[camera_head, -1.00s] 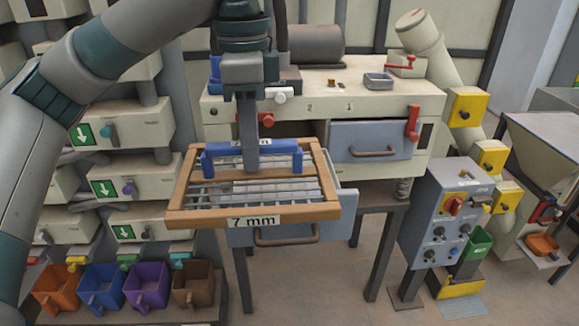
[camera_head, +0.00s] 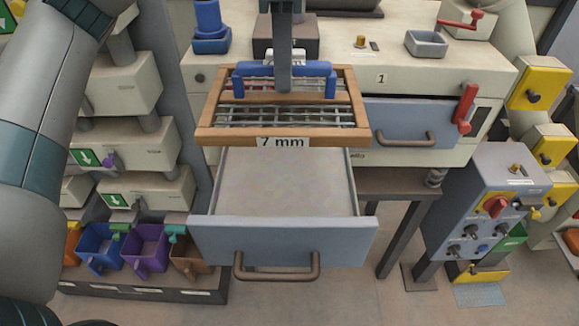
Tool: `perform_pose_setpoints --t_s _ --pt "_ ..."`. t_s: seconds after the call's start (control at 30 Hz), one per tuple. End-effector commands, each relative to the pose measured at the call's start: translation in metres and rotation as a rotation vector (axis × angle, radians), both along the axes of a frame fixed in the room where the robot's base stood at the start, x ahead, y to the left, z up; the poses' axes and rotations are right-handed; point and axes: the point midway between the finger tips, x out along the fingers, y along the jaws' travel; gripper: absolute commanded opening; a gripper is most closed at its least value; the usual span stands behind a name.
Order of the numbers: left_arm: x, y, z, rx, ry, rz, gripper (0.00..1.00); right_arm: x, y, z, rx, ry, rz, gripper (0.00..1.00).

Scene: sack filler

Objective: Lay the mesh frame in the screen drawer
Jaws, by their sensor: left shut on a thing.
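The mesh frame (camera_head: 232,139) has a wooden rim, a grey wire grid, a blue handle across it and a "7 mm" label on its front edge. My left gripper (camera_head: 284,84) comes down from above and is shut on the blue handle (camera_head: 243,73). The frame is held level, over the back part of the open screen drawer (camera_head: 285,241). The drawer is grey, pulled out, and its visible floor is bare. The frame hides the drawer's back end; I cannot tell the exact gap between them. My right gripper is not in view.
A shut grey drawer (camera_head: 401,115) with a red lever (camera_head: 465,108) is right of the frame. A grey control box (camera_head: 487,205) stands at right. Coloured bins (camera_head: 146,247) sit low at left. A small grey tray (camera_head: 426,42) is on the machine top.

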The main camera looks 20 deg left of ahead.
Motion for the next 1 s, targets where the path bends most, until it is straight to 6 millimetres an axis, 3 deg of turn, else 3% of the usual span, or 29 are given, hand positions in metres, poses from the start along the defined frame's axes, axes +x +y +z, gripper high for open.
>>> perform_pose_setpoints --t_s 0.47,0.67,1.0 --pt "0.000 0.000 -0.007 0.000 0.001 -0.001 0.00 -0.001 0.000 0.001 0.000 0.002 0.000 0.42" --pt "-0.001 0.000 -0.033 0.000 0.004 -0.001 0.00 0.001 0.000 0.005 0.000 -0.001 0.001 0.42" --pt "-0.001 0.000 -0.097 0.000 0.005 0.000 0.00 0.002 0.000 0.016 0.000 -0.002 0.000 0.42"
